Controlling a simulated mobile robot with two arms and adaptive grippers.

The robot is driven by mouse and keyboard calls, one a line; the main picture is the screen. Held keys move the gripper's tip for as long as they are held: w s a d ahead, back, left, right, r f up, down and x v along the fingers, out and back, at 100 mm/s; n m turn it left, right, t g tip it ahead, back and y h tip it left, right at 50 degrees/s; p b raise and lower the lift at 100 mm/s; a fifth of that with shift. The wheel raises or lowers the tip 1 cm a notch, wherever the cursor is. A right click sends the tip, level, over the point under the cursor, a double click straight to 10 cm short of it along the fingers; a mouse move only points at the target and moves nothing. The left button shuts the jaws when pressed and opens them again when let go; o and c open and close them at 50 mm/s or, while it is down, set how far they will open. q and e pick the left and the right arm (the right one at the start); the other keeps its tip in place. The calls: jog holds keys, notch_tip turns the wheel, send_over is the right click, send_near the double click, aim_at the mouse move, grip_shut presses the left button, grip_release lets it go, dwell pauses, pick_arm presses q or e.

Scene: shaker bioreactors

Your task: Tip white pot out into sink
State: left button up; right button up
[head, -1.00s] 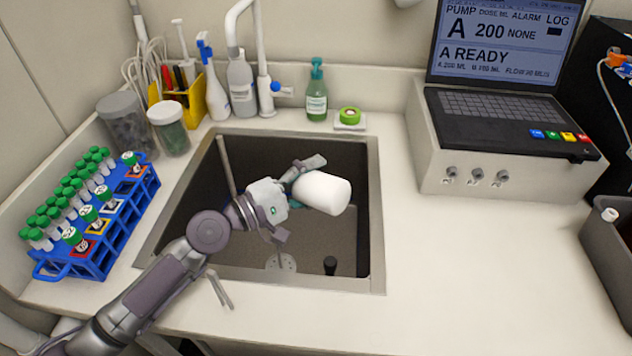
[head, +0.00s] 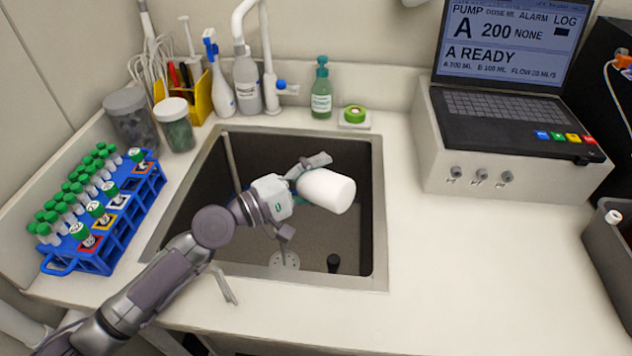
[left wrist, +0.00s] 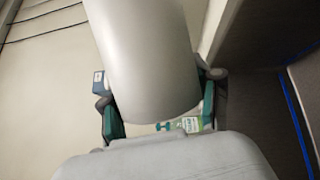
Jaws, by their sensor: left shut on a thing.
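The white pot (head: 328,191) is held over the sink (head: 377,220) in the head view, lying tilted on its side with one end toward the right. My left gripper (head: 305,180) is shut on it, coming from the left. In the left wrist view the pot (left wrist: 145,60) sits between the green-padded fingers (left wrist: 160,110). The pot's mouth and any contents cannot be made out. My right gripper is not in view.
A blue rack (head: 118,232) of green-capped tubes stands left of the sink. Jars (head: 174,130), bottles (head: 320,95) and the tap (head: 268,65) line the back. A laptop-like pump unit (head: 515,100) stands at right. The counter right of the sink is clear.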

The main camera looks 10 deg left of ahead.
pick_arm(q)
jog(key=shift+s+d+r+m+g+y+p, duration=0.15)
jog(key=shift+r+m+p, duration=0.35)
jog(key=shift+p, duration=0.45)
jog(key=shift+d+r+m+g+y+p, duration=0.15)
jog(key=shift+r+m+p, duration=0.3)
jog(key=shift+p, duration=0.45)
jog(key=shift+s+d+r+m+y+p, duration=0.1)
jog(key=shift+d+r+m+y+p, duration=0.1)
jog(key=shift+m+p, duration=0.65)
jog(key=shift+s+d+r+m+y+p, duration=0.1)
jog(key=shift+m+y+p, duration=0.15)
jog(key=shift+p, duration=0.95)
jog(key=shift+f+m+p, duration=0.1)
jog(key=shift+m+p, duration=0.15)
jog(key=shift+p, duration=0.1)
jog(key=shift+f, duration=0.1)
